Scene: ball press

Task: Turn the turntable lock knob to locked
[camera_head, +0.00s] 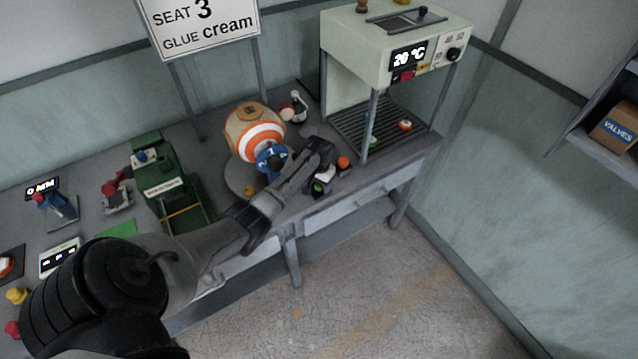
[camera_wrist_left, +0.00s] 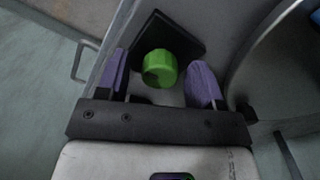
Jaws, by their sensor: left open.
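A round green knob (camera_wrist_left: 160,68) sits by a black square plate in the left wrist view; its setting is not readable. It also shows small and partly hidden in the head view (camera_head: 318,187). My left gripper (camera_wrist_left: 161,76) is open, with its purple fingers on either side of the knob and gaps visible at both sides. In the head view the left gripper (camera_head: 322,170) is over the bench's front edge, right of the turntable (camera_head: 238,178). The turntable carries an orange and white ball (camera_head: 245,130). My right gripper is out of view.
A cream press cabinet (camera_head: 390,40) stands right of the ball. A small orange item (camera_head: 344,162) is close beside the left gripper. A green machine (camera_head: 165,190) and several controls stand on the bench to the left.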

